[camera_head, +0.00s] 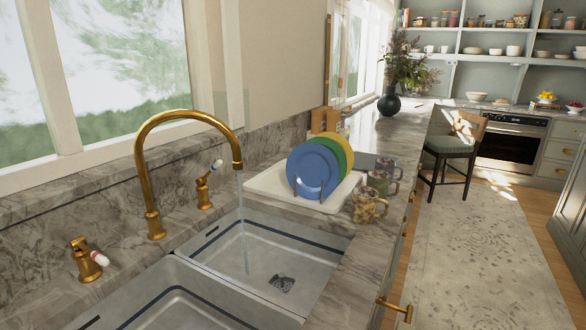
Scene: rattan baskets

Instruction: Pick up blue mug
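Three patterned mugs stand in a row on the marble counter, right of the white dish rack. The farthest mug (389,166) has a bluish-purple mottled look and is the closest to blue. The middle mug (378,182) looks greenish with a mottled pattern. The nearest mug (366,207) is yellow and brown, close to the counter's front edge. The mugs partly overlap in the picture, so I cannot tell whether they touch. My gripper is not in view.
A white dish rack (263,183) holds blue (312,170), green and yellow plates. A double sink (270,255) with a running brass faucet (150,190) lies nearer. A dark vase (389,104) stands farther back. The rug-covered floor (480,250) on the right is open; a chair (455,145) stands beyond.

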